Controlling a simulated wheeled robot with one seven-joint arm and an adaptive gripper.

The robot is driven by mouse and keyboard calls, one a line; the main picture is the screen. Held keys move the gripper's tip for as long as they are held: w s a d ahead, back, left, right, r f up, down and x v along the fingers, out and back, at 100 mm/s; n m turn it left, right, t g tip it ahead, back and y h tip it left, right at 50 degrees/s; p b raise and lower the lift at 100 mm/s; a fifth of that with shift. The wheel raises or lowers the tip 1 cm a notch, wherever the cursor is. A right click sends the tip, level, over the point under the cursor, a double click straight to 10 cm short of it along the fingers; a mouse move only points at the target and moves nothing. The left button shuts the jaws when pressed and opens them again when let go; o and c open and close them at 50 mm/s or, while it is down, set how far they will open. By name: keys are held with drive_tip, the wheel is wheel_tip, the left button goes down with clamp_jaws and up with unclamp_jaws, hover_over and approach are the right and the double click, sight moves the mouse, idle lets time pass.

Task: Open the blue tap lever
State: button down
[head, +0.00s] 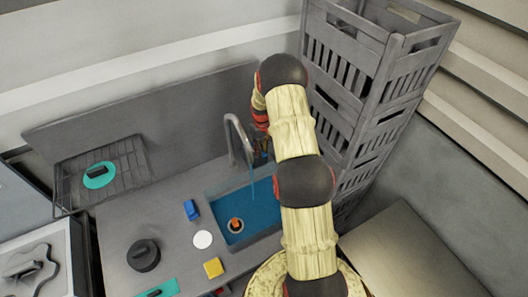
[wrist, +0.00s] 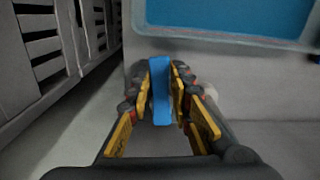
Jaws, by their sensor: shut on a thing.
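The blue tap lever (wrist: 159,92) stands between the fingers of my gripper (wrist: 164,72) in the wrist view, and the fingers are shut on it. In the head view the grey tap spout (head: 233,122) arches over the blue sink basin (head: 228,200). A thin blue streak (head: 252,186), like water, runs down below the spout. My gripper (head: 264,157) is just right of the spout there, mostly hidden by my arm. The lever cannot be made out clearly in the head view.
Stacked grey crates (head: 362,90) stand close to the right of my arm. A blue sponge-like block (head: 191,209), a white disc (head: 203,239), a yellow block (head: 213,267) and a dark round lid (head: 143,255) lie on the counter. A wire rack (head: 125,180) is at left.

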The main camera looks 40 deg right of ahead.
drive_tip(key=shift+w+a+m+b, duration=0.3)
drive_tip(key=shift+a+m+b, duration=0.4)
drive_tip(key=shift+m, duration=0.6)
drive_tip(key=shift+w+a+m+b, duration=0.4)
drive_tip(key=shift+m+b, duration=0.4)
drive_tip(key=shift+m, duration=0.5)
drive_tip(key=shift+w+a+m+b, duration=0.2)
drive_tip(key=shift+a+m+b, duration=0.5)
drive_tip(key=shift+m, duration=0.6)
drive_tip(key=shift+r, duration=0.1)
drive_tip(key=c, duration=1.6)
unclamp_jaws()
wheel_tip(320, 180, up, 12)
drive_tip(key=shift+f, duration=0.1)
